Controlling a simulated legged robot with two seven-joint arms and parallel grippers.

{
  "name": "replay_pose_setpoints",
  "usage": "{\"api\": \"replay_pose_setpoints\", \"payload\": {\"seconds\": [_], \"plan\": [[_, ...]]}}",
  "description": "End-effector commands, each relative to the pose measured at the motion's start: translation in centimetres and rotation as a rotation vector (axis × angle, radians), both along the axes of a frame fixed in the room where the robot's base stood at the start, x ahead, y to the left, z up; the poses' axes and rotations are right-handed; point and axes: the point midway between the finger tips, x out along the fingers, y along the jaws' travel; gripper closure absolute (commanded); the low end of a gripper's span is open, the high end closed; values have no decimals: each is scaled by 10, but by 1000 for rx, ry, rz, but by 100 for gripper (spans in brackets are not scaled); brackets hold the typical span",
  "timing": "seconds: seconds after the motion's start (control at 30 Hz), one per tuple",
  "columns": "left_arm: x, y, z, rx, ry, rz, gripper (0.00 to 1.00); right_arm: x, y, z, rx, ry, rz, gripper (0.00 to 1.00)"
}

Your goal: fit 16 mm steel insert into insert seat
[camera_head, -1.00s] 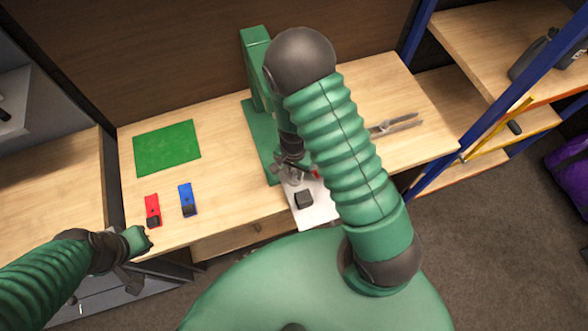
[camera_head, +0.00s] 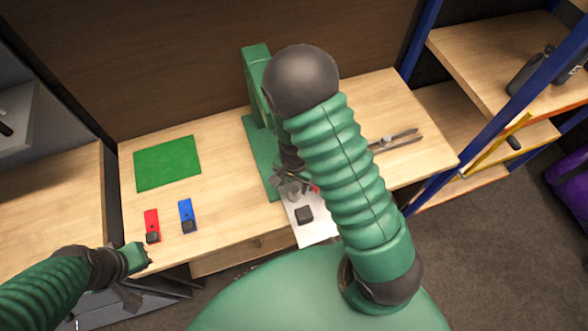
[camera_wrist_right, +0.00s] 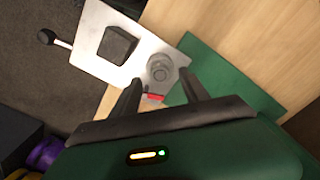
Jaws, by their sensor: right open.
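A grey round metal piece with a ring-shaped top (camera_wrist_right: 161,69) stands at the edge of a white plate (camera_wrist_right: 93,62) in the right wrist view. I cannot tell whether it is the steel insert, the insert seat or both together. My right gripper (camera_wrist_right: 158,92) is open, its two dark fingers apart with the metal piece just beyond their tips. In the head view my right gripper (camera_head: 292,188) is low beside the green press, partly hidden by my arm. My left gripper (camera_head: 140,258) is near the table's front left edge; its jaws are unclear.
A black block (camera_head: 304,214) sits on the white plate. The green press (camera_head: 257,90) stands behind. A red piece (camera_head: 151,219) and a blue piece (camera_head: 186,210) lie left, before a green mat (camera_head: 167,162). Calipers (camera_head: 395,140) lie right. Blue-posted shelves flank the table's right.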

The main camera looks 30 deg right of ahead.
Motion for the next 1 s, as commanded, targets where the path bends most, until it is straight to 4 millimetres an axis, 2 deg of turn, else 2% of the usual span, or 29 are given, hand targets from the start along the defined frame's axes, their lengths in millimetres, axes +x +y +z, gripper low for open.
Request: {"api": "replay_pose_setpoints", "payload": {"seconds": [0.03, 0.2, 0.3, 0.43, 0.6, 1.0], "plan": [[0, 0, 3, 0, 0, 0, 100, 2, 1, 16, -1, -8, 3, 47], [0, 0, 10, 0, 0, 0, 100, 2, 1, 68, 0, -8, 3, 47], [0, 0, 14, 0, 0, 0, 100, 3, 2, 96, 1, -7, 3, 47], [0, 0, 18, 0, 0, 0, 100, 2, 1, 124, 1, -4, 1, 47], [0, 0, 19, 0, 0, 0, 100, 2, 1, 140, 0, 0, 0, 47], [0, 0, 19, 0, 0, 0, 100, 2, 1, 140, -1, 1, -1, 47]]}}
